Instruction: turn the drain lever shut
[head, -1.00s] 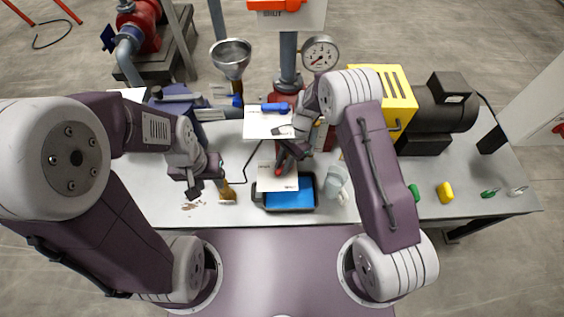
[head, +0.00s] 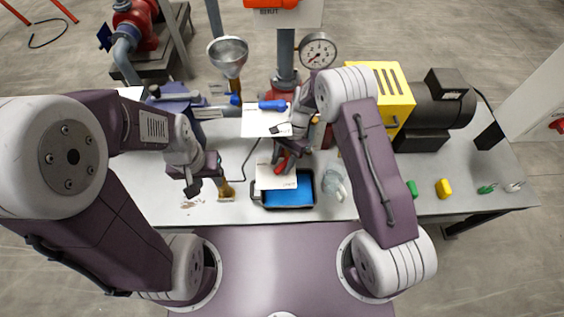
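A small red lever (head: 281,164) shows above a white card, just above the blue-filled tray; I take it to be the drain lever. My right gripper (head: 284,154) reaches down to it and covers part of it. Whether its fingers are closed on the lever or only touch it is too small to tell. A blue lever (head: 272,104) lies across the top of the white plate further back. My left gripper (head: 193,188) hangs empty over the left part of the bench, with a gap between its fingers, away from both levers.
A black tray with blue inside (head: 289,198) sits at the bench's front edge. A clear beaker (head: 334,184) stands to its right, a brush (head: 227,189) to its left. A funnel (head: 228,55), a gauge (head: 318,50) and a yellow box with a motor (head: 393,95) stand behind.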

